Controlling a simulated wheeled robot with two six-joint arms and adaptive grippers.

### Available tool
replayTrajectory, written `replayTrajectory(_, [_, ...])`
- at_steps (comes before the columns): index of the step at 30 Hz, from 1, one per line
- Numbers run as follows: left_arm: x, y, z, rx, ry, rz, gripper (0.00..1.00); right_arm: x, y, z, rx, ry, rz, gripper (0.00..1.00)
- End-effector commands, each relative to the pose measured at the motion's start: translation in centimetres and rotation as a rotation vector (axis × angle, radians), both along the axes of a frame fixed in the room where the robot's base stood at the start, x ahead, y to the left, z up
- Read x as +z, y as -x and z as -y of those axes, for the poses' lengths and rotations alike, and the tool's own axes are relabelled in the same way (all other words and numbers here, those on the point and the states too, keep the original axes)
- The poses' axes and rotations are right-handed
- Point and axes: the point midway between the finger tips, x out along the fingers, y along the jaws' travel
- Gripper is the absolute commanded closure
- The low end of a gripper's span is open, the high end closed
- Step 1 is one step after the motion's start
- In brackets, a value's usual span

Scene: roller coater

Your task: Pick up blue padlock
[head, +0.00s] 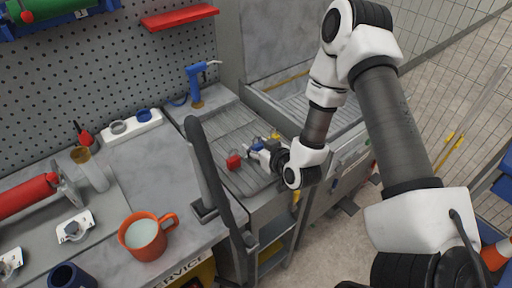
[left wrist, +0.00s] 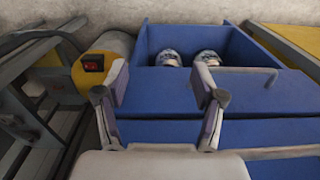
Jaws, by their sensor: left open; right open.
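My right gripper (head: 261,153) reaches in from the right over the ribbed metal tray (head: 222,132) of the bench. It is open. A small blue thing (head: 256,146), perhaps the blue padlock, shows right at its fingertips; it is too small to be sure, and I cannot tell whether they touch. A small red block-like thing (head: 233,161), perhaps another padlock, lies on the tray just left of the fingers. My left gripper (left wrist: 160,102) shows only in the left wrist view, open and empty, above a blue surface away from the tray.
A dark upright bar (head: 208,170) stands left of the tray. An orange mug (head: 143,240) is on the bench at front left. A blue-handled tool (head: 196,80) stands behind the tray. In the left wrist view a blue bin (left wrist: 270,48) holds two white-and-dark items.

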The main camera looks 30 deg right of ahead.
Motion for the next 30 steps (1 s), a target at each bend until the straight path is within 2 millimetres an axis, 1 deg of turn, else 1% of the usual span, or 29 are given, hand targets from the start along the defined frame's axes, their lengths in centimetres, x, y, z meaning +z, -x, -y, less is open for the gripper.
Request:
replayTrajectory(1, [0.0,0.0,0.0,0.000,0.000,-0.001,0.31,0.0,0.0,0.0,0.000,0.000,0.000,0.54])
replayTrajectory(2, [0.0,0.0,0.0,0.000,0.000,-0.001,0.31,0.0,0.0,0.0,0.000,0.000,0.000,0.58])
replayTrajectory(3, [0.0,0.0,0.0,0.000,0.000,-0.001,0.31,0.0,0.0,0.0,0.000,0.000,0.000,0.72])
replayTrajectory(5, [0.0,0.0,0.0,0.000,0.000,-0.001,0.31,0.0,0.0,0.0,0.000,0.000,0.000,0.93])
replayTrajectory(6, [0.0,0.0,0.0,0.000,0.000,-0.001,0.31,0.0,0.0,0.0,0.000,0.000,0.000,0.98])
replayTrajectory(14, [0.0,0.0,0.0,0.000,0.000,-0.001,0.31,0.0,0.0,0.0,0.000,0.000,0.000,0.98])
replayTrajectory(17, [-0.1,0.0,0.0,0.000,0.000,-0.001,0.31,0.4,0.0,0.0,-0.001,-0.001,0.001,0.98])
replayTrajectory(20, [-0.3,0.0,0.0,0.000,0.000,-0.001,0.31,1.2,0.0,0.0,-0.001,-0.001,0.002,0.98])
replayTrajectory(23, [-0.5,0.0,0.0,0.000,0.000,-0.001,0.31,2.7,-0.1,0.0,-0.001,-0.002,0.005,0.98])
replayTrajectory(24, [-0.6,0.0,0.0,0.000,0.000,-0.001,0.31,3.5,-0.1,0.0,-0.001,-0.002,0.007,0.98])
replayTrajectory(25, [-0.7,0.0,0.0,0.000,0.000,-0.001,0.31,3.7,0.3,0.2,-0.003,-0.005,0.002,0.98])
replayTrajectory(27, [-0.8,0.0,0.0,0.000,0.000,-0.001,0.31,3.6,1.8,0.7,-0.006,-0.007,-0.002,0.98])
replayTrajectory(30, [-0.6,0.0,0.0,0.000,0.000,-0.001,0.31,3.9,3.4,1.3,-0.007,-0.008,0.000,0.98])
